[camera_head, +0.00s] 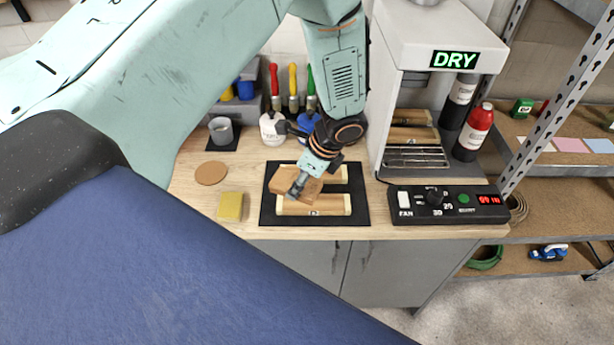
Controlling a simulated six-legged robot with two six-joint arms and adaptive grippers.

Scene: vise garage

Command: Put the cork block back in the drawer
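A brown cork block (283,181) is tilted over the black mat (365,212) on the wooden bench. My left gripper (297,187) reaches down from above and looks shut on the block; its fingers partly cover the block. Whether the block touches the wooden pieces (315,207) under it, I cannot tell. No open drawer shows; the grey cabinet front (372,272) under the bench is visible. My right gripper is not in view.
A drying machine (430,50) reading DRY and a control box (447,204) stand right of the mat. A yellow sponge (231,206), round coaster (211,172) and grey cup (221,131) sit left. Brushes and bottles stand behind. Shelving (555,200) is at the right.

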